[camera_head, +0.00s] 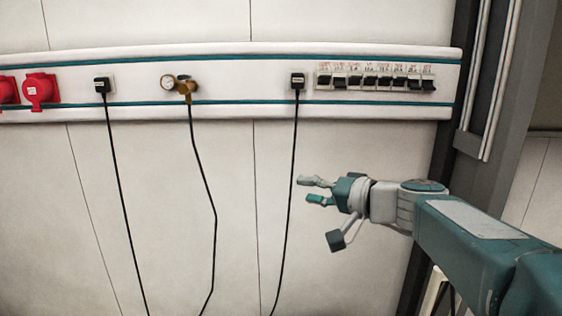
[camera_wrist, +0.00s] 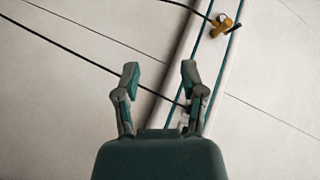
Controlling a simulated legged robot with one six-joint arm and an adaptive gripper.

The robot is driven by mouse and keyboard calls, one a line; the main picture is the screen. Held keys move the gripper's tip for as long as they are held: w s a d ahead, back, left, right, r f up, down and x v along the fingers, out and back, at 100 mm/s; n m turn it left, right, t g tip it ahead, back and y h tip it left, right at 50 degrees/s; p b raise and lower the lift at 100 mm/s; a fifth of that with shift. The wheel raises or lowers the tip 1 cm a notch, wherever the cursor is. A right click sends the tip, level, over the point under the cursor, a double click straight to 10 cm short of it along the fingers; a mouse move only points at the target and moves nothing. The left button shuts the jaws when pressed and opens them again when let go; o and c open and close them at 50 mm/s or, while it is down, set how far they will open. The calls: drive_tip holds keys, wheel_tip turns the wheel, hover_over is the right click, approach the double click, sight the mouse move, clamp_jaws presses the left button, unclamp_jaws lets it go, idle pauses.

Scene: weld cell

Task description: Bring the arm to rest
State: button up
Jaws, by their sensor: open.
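My gripper (camera_head: 317,190) is at the right of the head view, at the end of my teal and grey arm. It is below the wall rail and points left. In the wrist view, my gripper (camera_wrist: 159,78) has its two fingers spread apart with nothing between the tips. It is open and empty, and I see no object touching it.
A white wall rail (camera_head: 222,78) carries red sockets (camera_head: 40,90), a brass valve with gauge (camera_head: 186,86), two black plugs (camera_head: 102,84) (camera_head: 298,80) and several switches (camera_head: 376,80). Cables hang from it, one just left of my gripper. A dark post (camera_head: 478,90) stands right.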

drive_tip(key=s+d+f+g+h, duration=0.1)
drive_tip(key=s+d+f+h, duration=0.2)
drive_tip(key=s+f, duration=0.3)
drive_tip(key=s+d+f+n+g+h, duration=0.1)
drive_tip(key=s+f+h, duration=0.4)
drive_tip(key=s, duration=0.5)
drive_tip(key=s+d+f+n+g+h, duration=0.1)
drive_tip(key=s+d+f+g+h, duration=0.1)
drive_tip(key=s+d+f+h, duration=0.2)
drive_tip(key=s+d+f, duration=0.1)
drive_tip(key=s+f, duration=0.2)
drive_tip(key=s, duration=0.1)
drive_tip(key=shift+s+d+f+h, duration=0.15)
drive_tip(key=shift+d+f+h, duration=0.25)
